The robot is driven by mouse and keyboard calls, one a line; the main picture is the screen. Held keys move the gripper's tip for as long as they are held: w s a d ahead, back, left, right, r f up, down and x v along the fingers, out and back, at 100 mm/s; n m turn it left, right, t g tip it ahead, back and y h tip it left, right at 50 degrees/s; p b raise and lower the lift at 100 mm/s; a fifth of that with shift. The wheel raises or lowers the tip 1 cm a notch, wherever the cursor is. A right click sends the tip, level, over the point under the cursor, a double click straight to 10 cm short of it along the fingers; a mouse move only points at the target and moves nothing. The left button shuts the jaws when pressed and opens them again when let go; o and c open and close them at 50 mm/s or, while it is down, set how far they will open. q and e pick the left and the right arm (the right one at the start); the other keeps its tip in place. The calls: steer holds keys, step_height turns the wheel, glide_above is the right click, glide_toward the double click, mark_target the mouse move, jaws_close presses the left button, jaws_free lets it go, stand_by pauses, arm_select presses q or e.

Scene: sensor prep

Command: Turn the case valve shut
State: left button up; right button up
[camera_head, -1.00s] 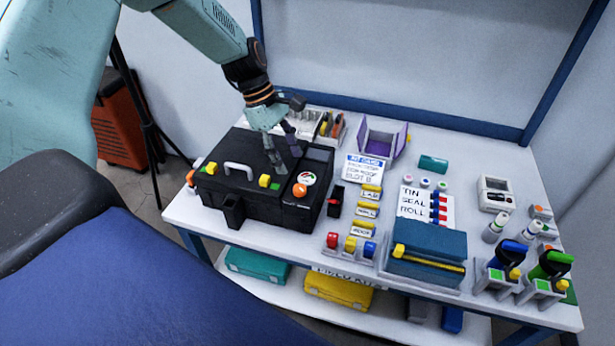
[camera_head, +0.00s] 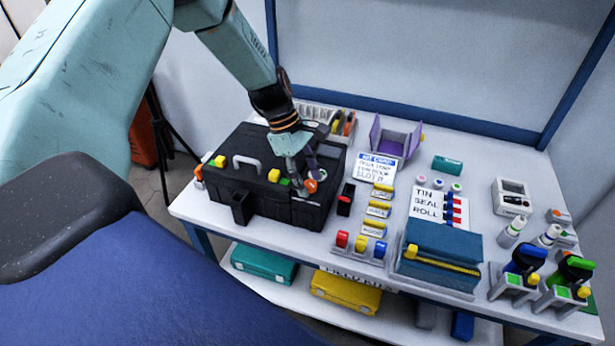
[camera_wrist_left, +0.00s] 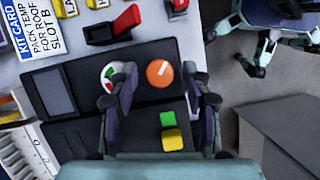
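The black case (camera_head: 262,207) stands at the table's left end. Its valve knob (camera_head: 310,186) is orange and round; in the left wrist view the knob (camera_wrist_left: 159,73) shows a white line, slightly tilted from upright in the picture. A round red, white and green gauge (camera_wrist_left: 117,74) sits beside it. My left gripper (camera_head: 300,181) is low over the case by the knob. In the left wrist view, the left gripper (camera_wrist_left: 160,98) has its fingers wide apart, with the knob ahead of the gap and nothing held. My right gripper is not seen.
A yellow block (camera_wrist_left: 172,139) and green square (camera_wrist_left: 173,118) are on the case near my fingers. A red-handled switch (camera_wrist_left: 115,25) stands beside the case. The kit card (camera_head: 378,167), purple box (camera_head: 396,137) and blue pouch (camera_head: 440,247) lie to the right.

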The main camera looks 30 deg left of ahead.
arm_select(q)
jaws_close()
steer(key=shift+m, duration=0.4)
steer(key=m+g, duration=0.1)
steer(key=m, duration=0.1)
steer(key=m+p, duration=0.1)
steer(key=m, duration=0.1)
steer(key=shift+w+g, duration=0.2)
steer(key=shift+g, duration=0.2)
steer(key=m+g, duration=0.1)
steer(key=m, duration=0.1)
steer(key=m+y+p, duration=0.1)
steer(key=m, duration=0.2)
steer(key=shift+w+d+g, duration=0.15)
steer(key=shift+g, duration=0.25)
steer(key=m+y, duration=0.1)
steer(key=m, duration=0.2)
steer(key=m+g+y, duration=0.1)
steer(key=m, duration=0.1)
steer(key=shift+d+m, duration=0.15)
steer(key=shift+m, duration=0.25)
steer(key=shift+d+m+y+p, duration=0.1)
steer(key=shift+m+y+p, duration=0.8)
steer(key=shift+m, duration=1.4)
